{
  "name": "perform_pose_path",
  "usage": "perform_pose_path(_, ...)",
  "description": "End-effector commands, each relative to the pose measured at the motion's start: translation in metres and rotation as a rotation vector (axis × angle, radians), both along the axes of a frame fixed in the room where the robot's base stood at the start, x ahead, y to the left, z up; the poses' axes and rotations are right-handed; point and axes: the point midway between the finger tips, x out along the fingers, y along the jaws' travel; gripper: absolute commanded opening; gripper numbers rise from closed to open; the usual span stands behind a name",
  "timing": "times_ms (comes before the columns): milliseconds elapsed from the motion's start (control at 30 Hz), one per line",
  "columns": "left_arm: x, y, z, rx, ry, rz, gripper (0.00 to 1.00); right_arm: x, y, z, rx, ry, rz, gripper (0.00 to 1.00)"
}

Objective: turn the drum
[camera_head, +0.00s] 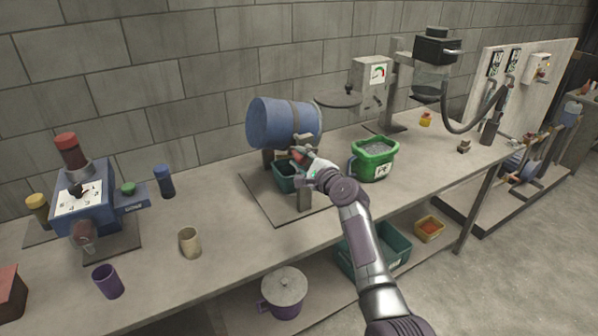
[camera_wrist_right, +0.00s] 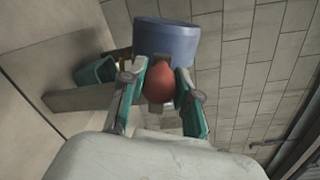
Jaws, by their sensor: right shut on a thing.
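The blue drum (camera_head: 278,122) lies on its side on a stand at the back of the bench, with a tan band around it. It also shows in the right wrist view (camera_wrist_right: 168,38). A red knob (camera_wrist_right: 161,82) is between the fingers of my right gripper (camera_wrist_right: 160,88), in front of the drum. In the head view my right gripper (camera_head: 305,165) is at the near right side of the drum, shut on the red knob, which is mostly hidden there. My left gripper is in neither view.
A teal bin (camera_head: 285,176) stands under the drum. A green bucket (camera_head: 374,158) of grey material is just right of my gripper. A beige cup (camera_head: 190,242), a purple cup (camera_head: 107,281) and a blue machine (camera_head: 85,203) are on the left. The bench front is mostly clear.

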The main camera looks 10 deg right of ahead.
Motion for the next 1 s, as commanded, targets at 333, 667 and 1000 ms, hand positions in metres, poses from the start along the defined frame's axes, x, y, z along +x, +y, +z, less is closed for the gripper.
perform_pose_path(333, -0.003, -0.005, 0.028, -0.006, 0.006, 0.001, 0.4, 0.008, -0.009, 0.026, 0.266, 0.091, 0.0, 0.0)
perform_pose_path(667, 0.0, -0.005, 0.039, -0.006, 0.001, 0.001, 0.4, 0.01, -0.017, 0.031, 0.405, 0.142, -0.002, 0.0)
perform_pose_path(1000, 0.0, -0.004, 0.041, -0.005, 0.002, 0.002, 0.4, 0.01, -0.019, 0.031, 0.44, 0.155, -0.002, 0.0)
